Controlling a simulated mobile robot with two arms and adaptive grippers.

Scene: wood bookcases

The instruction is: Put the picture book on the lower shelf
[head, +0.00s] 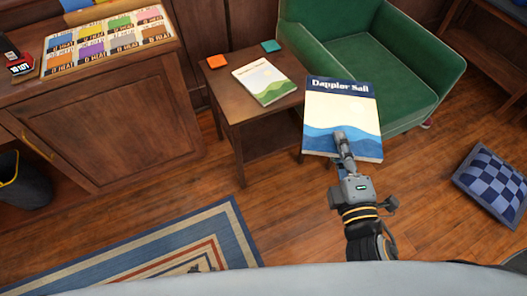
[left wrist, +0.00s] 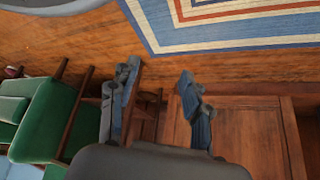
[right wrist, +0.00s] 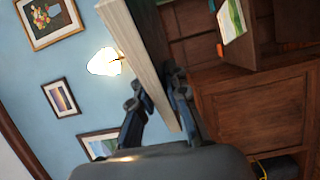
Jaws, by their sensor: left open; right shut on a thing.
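In the right wrist view the book (right wrist: 143,55) shows edge-on between the fingers of my right gripper (right wrist: 160,98). A dark wood side table (head: 228,99) stands left of the book, with a lower shelf (head: 270,143) partly visible under its top. My left gripper (left wrist: 157,82) is open and empty in the left wrist view; the head view does not show it.
A cabinet (head: 110,125) is at left. Floor in front is open, with a rug (head: 180,250).

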